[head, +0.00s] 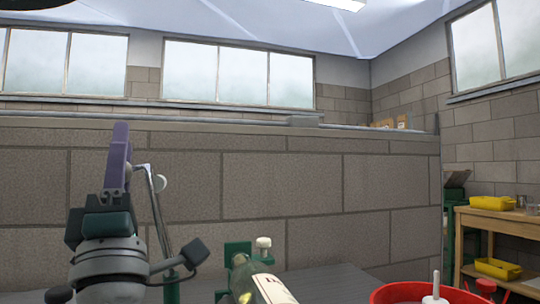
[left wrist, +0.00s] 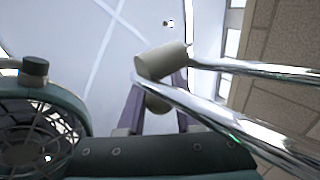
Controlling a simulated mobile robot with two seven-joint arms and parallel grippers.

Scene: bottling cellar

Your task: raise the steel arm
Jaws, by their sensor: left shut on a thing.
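The steel arm (head: 157,215) is a pair of thin chrome rods standing steeply upright at the left in the head view, with a pale grip at its top end. My left gripper (head: 118,155), with purple fingers pointing up, is at that top end. In the left wrist view the chrome rods (left wrist: 255,68) run in from the right to the pale beige grip (left wrist: 160,62), which lies between the purple fingers. The left gripper is shut on this grip. The fingertips are partly hidden behind it. My right gripper is not in view.
A green bottle (head: 262,288) with a pale label and a green bracket (head: 237,250) stand right of the steel arm. A red tub (head: 390,293) is at lower right. A wooden bench (head: 490,218) with yellow trays (head: 492,203) stands at far right. A block wall (head: 300,185) rises behind.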

